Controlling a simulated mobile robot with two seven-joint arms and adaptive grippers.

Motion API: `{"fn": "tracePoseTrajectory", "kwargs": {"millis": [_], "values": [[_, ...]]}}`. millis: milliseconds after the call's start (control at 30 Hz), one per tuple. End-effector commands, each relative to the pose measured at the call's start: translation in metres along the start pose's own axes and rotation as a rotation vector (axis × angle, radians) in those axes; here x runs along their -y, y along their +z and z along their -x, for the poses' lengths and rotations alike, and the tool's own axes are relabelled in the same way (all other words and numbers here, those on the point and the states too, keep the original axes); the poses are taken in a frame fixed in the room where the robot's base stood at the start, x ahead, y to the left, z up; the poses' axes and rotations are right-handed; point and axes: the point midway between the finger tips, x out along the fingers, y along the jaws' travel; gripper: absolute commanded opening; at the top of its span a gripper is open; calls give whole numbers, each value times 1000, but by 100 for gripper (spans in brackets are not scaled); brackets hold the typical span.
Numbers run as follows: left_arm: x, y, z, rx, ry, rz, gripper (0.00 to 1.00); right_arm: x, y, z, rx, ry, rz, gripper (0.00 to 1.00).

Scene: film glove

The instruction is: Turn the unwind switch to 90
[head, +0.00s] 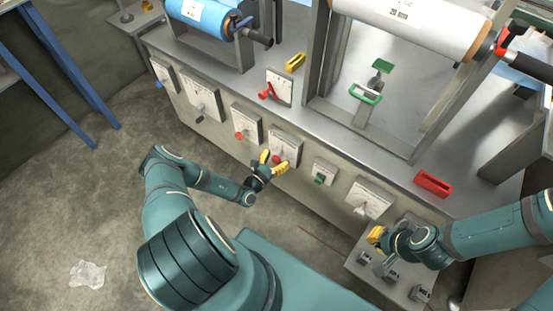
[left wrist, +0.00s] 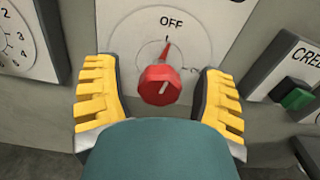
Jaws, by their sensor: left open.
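A red knob (left wrist: 159,85) sits on a white dial plate (left wrist: 125,25) marked OFF at the top. Its pointed tip is up, just below OFF. The plate's name is not readable, so I cannot tell if this is the unwind switch. My left gripper (left wrist: 159,103) is open, with one yellow finger on each side of the knob and a gap on both sides. In the head view my left gripper (head: 273,162) is at the red knob (head: 276,159) on the machine's front panel. My right gripper (head: 376,235) is low at the right; its opening is unclear.
An orange knob (head: 239,135) is on the plate to the left. A green switch (head: 319,180) is to the right, with another dial plate (head: 366,200) beyond it. A box with several small labelled switches (head: 391,275) lies below my right gripper.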

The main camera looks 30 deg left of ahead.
Motion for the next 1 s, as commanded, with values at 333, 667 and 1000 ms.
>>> {"fn": "tracePoseTrajectory", "kwargs": {"millis": [333, 667, 1000], "values": [[0, 0, 0, 0, 0, 0, 2, 0, 0, 0, 0, 0, 0, 0], [0, 2, 0, 1, 0, -39, 2, 2, 0, 4, 2, 0, 0, 0], [2, 4, -1, 2, -1, -262, 2, 9, 2, 24, 11, -1, -2, 0]]}}
